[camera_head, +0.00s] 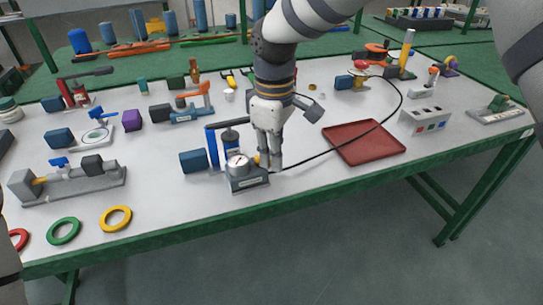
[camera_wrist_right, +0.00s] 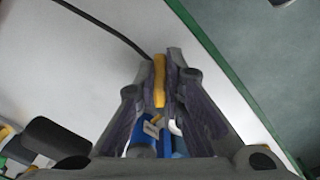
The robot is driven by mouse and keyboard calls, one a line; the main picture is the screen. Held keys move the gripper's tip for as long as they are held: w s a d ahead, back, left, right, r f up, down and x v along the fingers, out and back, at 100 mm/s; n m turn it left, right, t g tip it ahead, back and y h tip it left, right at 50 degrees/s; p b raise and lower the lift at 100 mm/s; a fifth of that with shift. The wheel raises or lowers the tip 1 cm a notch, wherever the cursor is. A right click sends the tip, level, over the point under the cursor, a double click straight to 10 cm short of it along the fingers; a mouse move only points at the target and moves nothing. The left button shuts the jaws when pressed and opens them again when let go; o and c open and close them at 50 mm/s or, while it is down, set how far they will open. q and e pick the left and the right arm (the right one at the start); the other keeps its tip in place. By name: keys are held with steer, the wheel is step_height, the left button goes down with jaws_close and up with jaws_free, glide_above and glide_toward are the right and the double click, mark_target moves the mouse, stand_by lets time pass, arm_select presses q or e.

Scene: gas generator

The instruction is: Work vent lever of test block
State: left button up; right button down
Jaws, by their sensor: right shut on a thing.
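The test block (camera_head: 248,183) is a dark grey block with a round white gauge (camera_head: 238,165) on it, near the front edge of the table. My right gripper (camera_head: 270,162) points down at the right side of the block. In the right wrist view its fingers (camera_wrist_right: 160,66) are shut on a yellow lever (camera_wrist_right: 159,82). Blue parts (camera_wrist_right: 145,140) show below the lever, between the fingers. In the head view the fingers hide most of the lever. My left gripper is not in view.
A black hose (camera_head: 330,150) runs from the block toward the back right. A blue-handled pump (camera_head: 212,147) and blue cylinder (camera_head: 193,161) stand close left of the block. A red tray (camera_head: 362,151) lies to the right. The table front between the block and rings (camera_head: 115,219) is clear.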

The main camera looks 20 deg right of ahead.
steer(key=n, duration=0.3)
steer(key=w+n, duration=0.1)
steer(key=shift+w+d+f+n, duration=0.1)
steer(key=shift+d+n, duration=0.2)
steer(key=shift+d, duration=0.05)
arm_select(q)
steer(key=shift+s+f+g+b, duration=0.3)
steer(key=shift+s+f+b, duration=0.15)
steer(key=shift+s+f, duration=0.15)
arm_select(e)
steer(key=shift+w+d+n, duration=0.1)
steer(key=shift+w+n, duration=0.25)
steer(key=shift+n, duration=0.85)
steer(key=shift+w+d+n, duration=0.1)
steer(key=shift+w+n, duration=0.25)
steer(key=shift+n, duration=0.85)
steer(key=shift+a, duration=0.1)
steer(key=c, duration=2)
jaws_free()
steer(key=shift+o, duration=0.2)
step_height(320, 180, up, 12)
